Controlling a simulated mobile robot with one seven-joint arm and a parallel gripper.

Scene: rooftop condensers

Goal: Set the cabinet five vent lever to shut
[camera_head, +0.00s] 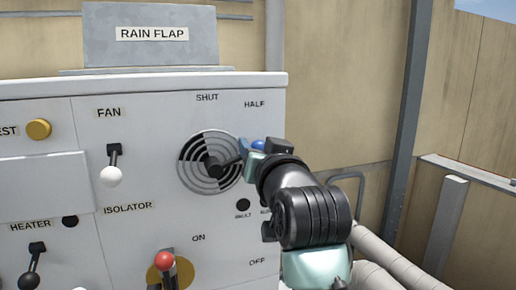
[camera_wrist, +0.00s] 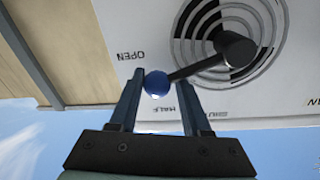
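The vent lever is a dark arm on a round hub (camera_head: 214,168), over a grey and black striped vent dial on the white cabinet. Its blue ball knob (camera_head: 258,145) points right and slightly up, below the HALF label. In the wrist view the knob (camera_wrist: 157,83) lies between the fingertips of my gripper (camera_wrist: 160,78), with a gap showing at the right finger. The fingers look open around it; contact at the left finger is unclear. The wrist view shows the lever between OPEN and HALF. SHUT (camera_head: 207,97) is above the dial.
Left of the dial are a white-knobbed FAN lever (camera_head: 111,175) and a yellow button (camera_head: 39,129). Below are a red-knobbed ISOLATOR lever (camera_head: 165,262) and a black HEATER lever (camera_head: 30,279). A RAIN FLAP plate (camera_head: 151,34) stands on top. Pipes (camera_head: 385,262) run at the right.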

